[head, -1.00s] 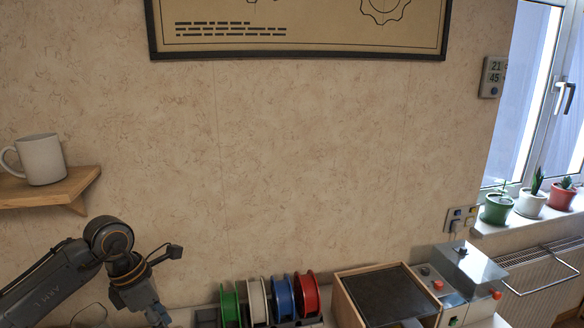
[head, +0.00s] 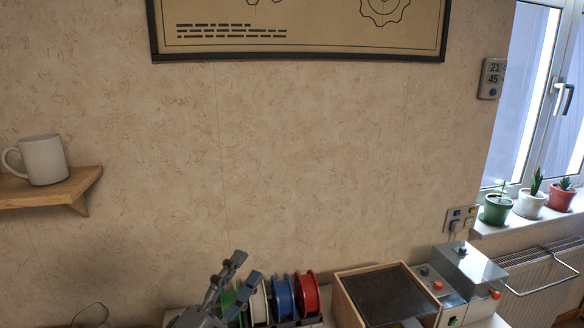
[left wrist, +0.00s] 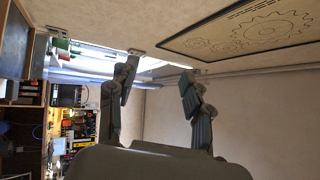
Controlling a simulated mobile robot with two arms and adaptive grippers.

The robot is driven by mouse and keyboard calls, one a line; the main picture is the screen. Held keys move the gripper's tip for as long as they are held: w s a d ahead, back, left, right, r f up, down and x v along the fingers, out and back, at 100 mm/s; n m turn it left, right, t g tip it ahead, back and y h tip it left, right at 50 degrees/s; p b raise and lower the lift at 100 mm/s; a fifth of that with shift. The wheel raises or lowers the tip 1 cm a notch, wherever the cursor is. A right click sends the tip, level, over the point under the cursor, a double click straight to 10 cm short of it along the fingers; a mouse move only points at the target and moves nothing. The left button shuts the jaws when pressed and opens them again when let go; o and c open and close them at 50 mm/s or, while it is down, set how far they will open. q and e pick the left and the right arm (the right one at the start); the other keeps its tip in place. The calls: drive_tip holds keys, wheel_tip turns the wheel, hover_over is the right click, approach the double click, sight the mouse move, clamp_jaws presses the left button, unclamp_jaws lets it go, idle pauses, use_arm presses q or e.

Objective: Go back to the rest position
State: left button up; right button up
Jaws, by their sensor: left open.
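My left gripper (head: 244,267) is at the bottom of the head view, pointing up, in front of the spools at the left end of the row. It partly covers the green spool (head: 228,299). In the left wrist view my left gripper (left wrist: 160,72) shows two dark fingers spread apart, with nothing between them but wall and window light behind. It is open and empty. My right gripper is in neither view.
White, blue (head: 283,297) and red spools stand beside the green one. A wooden box with a dark top (head: 385,294) and a grey machine (head: 464,270) stand to the right. A shelf (head: 45,188) with a white mug (head: 43,160) juts out at left. The middle wall is bare.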

use_arm(q)
drive_tip(key=s+a+f+n+g+y, duration=0.2)
drive_tip(key=a+f+n+y, duration=0.4)
drive_tip(key=f+n, duration=0.25)
drive_tip(key=s+a+f+n+g+y, duration=0.3)
drive_tip(key=a+f+n+y, duration=0.35)
drive_tip(key=f+n, duration=0.2)
drive_tip(key=s+f+n+g, duration=0.2)
drive_tip(key=s+f+g, duration=0.3)
drive_tip(key=s+f, duration=0.45)
drive_tip(key=s+f+n+g, duration=0.2)
drive_tip(key=s+f+g, duration=0.4)
drive_tip(key=s, duration=0.6)
wheel_tip(320, 180, down, 28)
drive_tip(key=s+g+b, duration=0.1)
drive_tip(key=b, duration=0.3)
drive_tip(key=s+a+f+g+b, duration=0.1)
drive_tip(key=s+a+f+b, duration=0.1)
drive_tip(key=s+f, duration=1.5)
wheel_tip(320, 180, down, 3)
drive_tip(key=shift+s+a+f+m+b, duration=0.2)
drive_tip(key=shift+m+b, duration=0.1)
drive_tip(key=shift+b, duration=0.1)
drive_tip(key=shift+h, duration=0.25)
drive_tip(key=shift+c, duration=1.1)
drive_tip(key=shift+w+d, duration=0.1)
drive_tip(key=shift+c, duration=0.2)
